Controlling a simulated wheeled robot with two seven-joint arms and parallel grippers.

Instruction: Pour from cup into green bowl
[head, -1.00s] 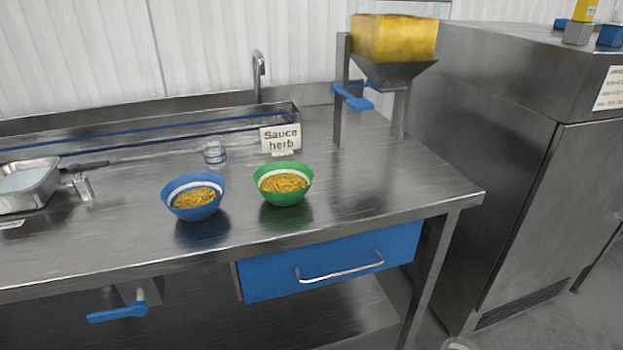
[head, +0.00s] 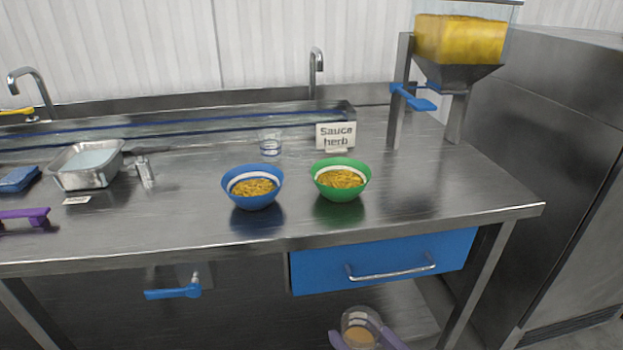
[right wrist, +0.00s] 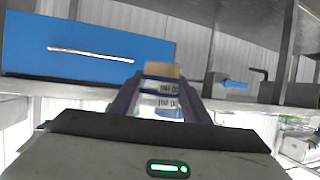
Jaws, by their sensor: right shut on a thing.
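The green bowl (head: 341,190) sits upright on the steel counter, with yellow-brown food inside a white-banded rim. My right gripper (head: 362,338) shows at the bottom of the head view, below the counter's front edge. It is shut on a clear cup (head: 361,317) that has orange-brown contents low inside. In the right wrist view the cup (right wrist: 162,92) stands between the fingers of the right gripper (right wrist: 160,98), with printed marks on its side. The cup is apart from the green bowl, lower and nearer to me. My left gripper is not in view.
A blue bowl (head: 253,198) with similar food stands left of the green bowl. A sign (head: 336,135) and a clear container (head: 270,143) stand behind. A hopper (head: 459,42) rises at right. The counter edge and blue drawer (head: 385,262) lie between cup and bowls.

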